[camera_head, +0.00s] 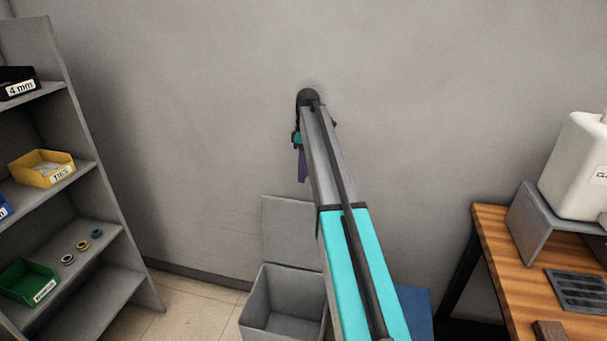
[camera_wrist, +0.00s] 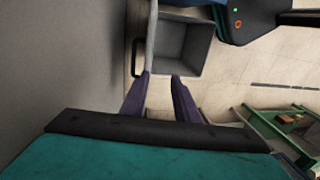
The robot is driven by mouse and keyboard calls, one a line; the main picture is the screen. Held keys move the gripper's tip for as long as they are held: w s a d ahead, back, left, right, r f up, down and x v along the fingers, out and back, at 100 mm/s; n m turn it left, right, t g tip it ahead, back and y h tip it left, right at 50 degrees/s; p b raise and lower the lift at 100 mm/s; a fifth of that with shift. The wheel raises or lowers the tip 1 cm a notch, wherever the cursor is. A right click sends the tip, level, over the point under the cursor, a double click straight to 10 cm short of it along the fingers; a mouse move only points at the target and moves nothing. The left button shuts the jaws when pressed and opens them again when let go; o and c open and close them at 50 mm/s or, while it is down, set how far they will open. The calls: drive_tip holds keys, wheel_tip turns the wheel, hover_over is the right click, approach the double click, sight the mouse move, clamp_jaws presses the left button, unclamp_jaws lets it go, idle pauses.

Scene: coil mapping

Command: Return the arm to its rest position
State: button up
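My arm (camera_head: 365,265), teal and grey with a dark rail, reaches forward and up toward the grey wall in the head view. Its far end stops near the wall, with the wrist hanging below it. My gripper (camera_head: 304,165) points down there, its purple finger partly seen beside the arm. In the wrist view my gripper (camera_wrist: 160,80) shows two purple fingers standing apart, with bare floor between them. It is open and empty, above and to the near side of a grey bin (camera_wrist: 180,48).
An open grey bin (camera_head: 283,300) stands on the floor below the arm. Left, a grey shelf (camera_head: 105,240) holds a yellow bin (camera_head: 42,168), a green bin (camera_head: 28,283) and small rings (camera_head: 83,245). Right, a wooden table (camera_head: 510,290) carries a white container (camera_head: 578,165).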

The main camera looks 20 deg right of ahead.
idle(0.3)
drive_tip(key=s+a+f+m, duration=0.3)
drive_tip(key=s+a+f, duration=0.35)
drive_tip(key=f, duration=0.35)
drive_tip(key=s+a+f+m+t+h, duration=0.1)
drive_tip(key=s+a+f+m, duration=0.3)
drive_tip(key=s+f, duration=0.45)
drive_tip(key=s+a+f+m, duration=0.2)
drive_tip(key=s+a+f, duration=0.5)
drive_tip(key=f, duration=0.4)
drive_tip(key=s+f+g, duration=0.1)
drive_tip(key=s+f, duration=0.6)
drive_tip(key=s, duration=0.3)
drive_tip(key=s+a+f+m+g, duration=0.1)
drive_tip(key=s+f+g, duration=0.1)
drive_tip(key=s+f, duration=0.5)
drive_tip(key=s+a+f+g, duration=0.1)
drive_tip(key=s+f, duration=0.6)
drive_tip(key=s, duration=0.8)
drive_tip(key=shift+s+a+f+m+g, duration=0.15)
drive_tip(key=shift+s+f+m+g, duration=0.1)
drive_tip(key=shift+f+m+g, duration=0.2)
drive_tip(key=shift+s, duration=0.1)
